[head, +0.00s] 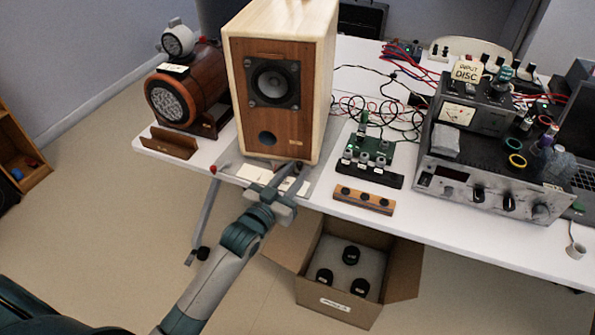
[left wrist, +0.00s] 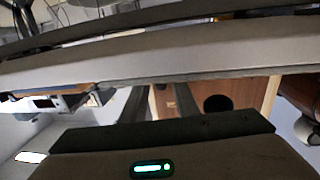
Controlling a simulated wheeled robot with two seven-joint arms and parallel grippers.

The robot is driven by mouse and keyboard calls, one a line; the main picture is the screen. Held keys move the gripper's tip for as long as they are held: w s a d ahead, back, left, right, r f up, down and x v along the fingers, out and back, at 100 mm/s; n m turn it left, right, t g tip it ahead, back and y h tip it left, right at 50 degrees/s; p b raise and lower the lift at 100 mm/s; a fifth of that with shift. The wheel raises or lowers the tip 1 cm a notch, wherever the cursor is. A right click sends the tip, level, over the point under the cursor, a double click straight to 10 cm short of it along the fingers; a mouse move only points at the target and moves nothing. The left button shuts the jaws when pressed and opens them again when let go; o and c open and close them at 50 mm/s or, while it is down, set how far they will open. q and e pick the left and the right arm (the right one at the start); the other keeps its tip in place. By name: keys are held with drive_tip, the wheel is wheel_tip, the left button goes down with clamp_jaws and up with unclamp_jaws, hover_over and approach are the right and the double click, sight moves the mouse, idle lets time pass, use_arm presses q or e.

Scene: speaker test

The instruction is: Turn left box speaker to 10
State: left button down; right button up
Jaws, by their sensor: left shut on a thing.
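The box speaker (head: 247,120) stands upright on the white table, with a pale wooden case, a brown front, a dark driver and a round port. Its lower front also shows in the left wrist view (left wrist: 247,92). My left gripper (head: 296,170) reaches over this panel, close to the speaker's lower front edge. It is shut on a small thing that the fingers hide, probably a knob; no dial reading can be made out. My right gripper is not in view.
A round brown speaker (head: 206,84) stands left of the box speaker. A wooden block with black knobs (head: 364,199), a small green circuit board (head: 372,149) and a grey amplifier (head: 470,198) stand to the right. An open carton (head: 338,302) sits on the floor below.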

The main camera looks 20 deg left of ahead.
use_arm(q)
drive_tip(key=c, duration=1.7)
unclamp_jaws()
